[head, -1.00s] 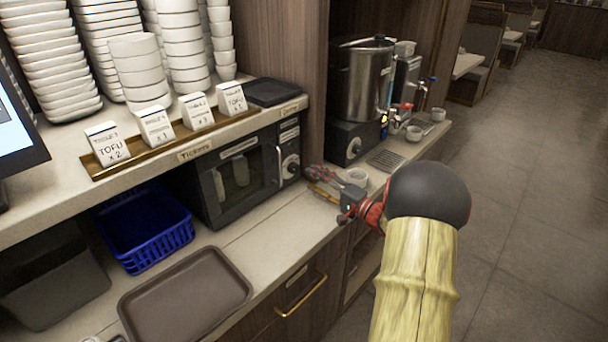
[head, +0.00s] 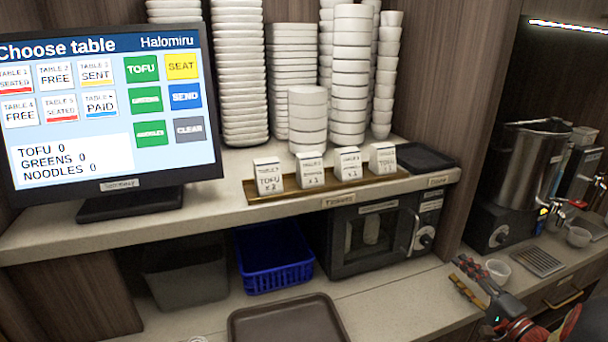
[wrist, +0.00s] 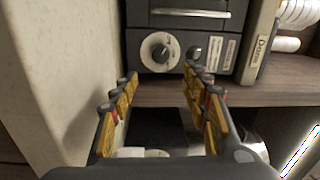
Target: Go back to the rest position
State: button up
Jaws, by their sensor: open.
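My gripper (head: 461,271) is low at the right of the head view, over the lower counter beside a small white cup (head: 497,271). In the wrist view its two yellow-padded fingers (wrist: 160,95) stand wide apart with nothing gripped between them. Beyond the fingers is the dark front of the microwave, with its round knob (wrist: 160,50); the whole microwave (head: 375,238) shows in the head view, left of my gripper. Most of my arm is cut off by the lower right edge of the head view.
A touchscreen (head: 105,110) stands on the upper shelf at left. Stacked white bowls (head: 240,75) and a brass ticket tray (head: 250,195) share that shelf. Below are a blue basket (head: 275,275) and a brown tray (head: 240,320). A steel pot (head: 535,155) stands at right.

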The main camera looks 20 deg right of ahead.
jog(key=a+r+n+g+y+p, duration=0.1)
jog(key=a+r+n+g+y, duration=0.15)
jog(key=a, duration=0.75)
jog(key=a+r+n+g+y+p, duration=0.1)
jog(key=a+r+n+g+y, duration=0.2)
jog(key=a, duration=0.7)
jog(key=a+r+n+g+y+p, duration=0.1)
jog(key=a+n+g+y, duration=0.2)
jog(key=a, duration=0.7)
jog(key=s+a+r+n+g+h+p, duration=0.2)
jog(key=s+a+n+g+h, duration=0.3)
jog(key=s+a, duration=0.6)
jog(key=s+d+r+n+h+p, duration=0.2)
jog(key=s+r+h, duration=0.3)
jog(key=s, duration=0.3)
jog(key=shift+d+t, duration=0.3)
jog(key=shift+t, duration=0.05)
jog(key=shift+h, duration=0.25)
jog(key=shift+c, duration=0.6)
